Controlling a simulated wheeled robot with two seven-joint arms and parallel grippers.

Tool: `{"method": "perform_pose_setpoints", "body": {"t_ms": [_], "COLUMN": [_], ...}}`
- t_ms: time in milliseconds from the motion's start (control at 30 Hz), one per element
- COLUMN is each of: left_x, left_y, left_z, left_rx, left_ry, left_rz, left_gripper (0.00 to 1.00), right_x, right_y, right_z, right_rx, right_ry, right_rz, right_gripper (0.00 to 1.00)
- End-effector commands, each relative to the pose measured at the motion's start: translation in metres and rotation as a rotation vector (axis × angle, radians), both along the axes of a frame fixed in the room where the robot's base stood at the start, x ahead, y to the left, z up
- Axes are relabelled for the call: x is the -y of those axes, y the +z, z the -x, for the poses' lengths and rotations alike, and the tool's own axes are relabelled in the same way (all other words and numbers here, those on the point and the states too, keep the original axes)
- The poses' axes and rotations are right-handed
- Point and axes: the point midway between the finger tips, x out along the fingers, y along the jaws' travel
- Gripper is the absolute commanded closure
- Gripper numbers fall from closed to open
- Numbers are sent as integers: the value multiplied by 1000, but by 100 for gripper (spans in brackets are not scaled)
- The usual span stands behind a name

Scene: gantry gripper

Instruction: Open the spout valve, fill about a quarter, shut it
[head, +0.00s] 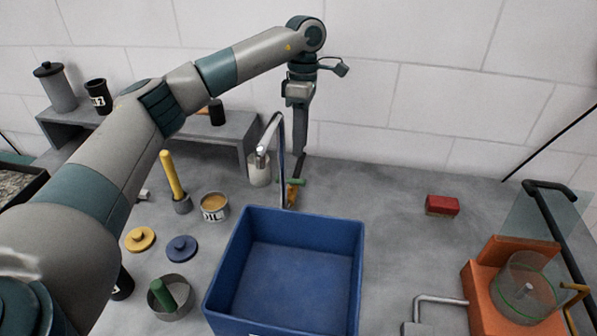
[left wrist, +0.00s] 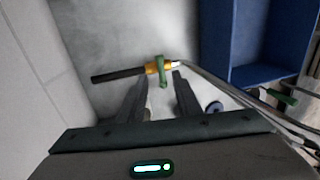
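The spout (head: 281,135) is a curved metal pipe behind the blue basin, its outlet bent over to the left. A pale cup (head: 260,172) appears below the outlet; its inside and level cannot be made out. The valve (head: 292,194) at the pipe's foot has an orange body and a green handle (head: 291,181). In the left wrist view the green handle (left wrist: 161,72) lies across the orange body, between or just beyond the fingertips. My left gripper (head: 299,160) points down above the valve; its fingers (left wrist: 160,82) are apart and hold nothing. My right gripper is not in view.
The blue basin (head: 358,280) stands in front of the spout. A tin (head: 214,207), lids and a yellow-handled tool (head: 172,175) stand to its left. A red block (head: 442,205) and an orange stand (head: 480,300) with a glass jar are right.

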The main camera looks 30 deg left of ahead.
Motion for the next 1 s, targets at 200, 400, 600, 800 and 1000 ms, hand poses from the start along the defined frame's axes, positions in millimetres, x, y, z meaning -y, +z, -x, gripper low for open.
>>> {"method": "perform_pose_setpoints", "body": {"t_ms": [200,400,600,800,1000], "left_x": [1,3,5,5,5], "left_y": [-37,-70,-92,-100,-100], "left_z": [9,15,19,20,20], "left_rx": [-4,-3,-1,1,1], "left_ry": [0,0,0,0,0], "left_rz": [0,0,0,0,0], "left_gripper": [69,69,69,69,69], "right_x": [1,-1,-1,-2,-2], "right_y": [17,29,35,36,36], "right_z": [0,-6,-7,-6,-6], "right_rx": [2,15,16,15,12], "right_ry": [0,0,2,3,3], "right_rz": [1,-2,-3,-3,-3], "right_gripper": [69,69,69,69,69]}}
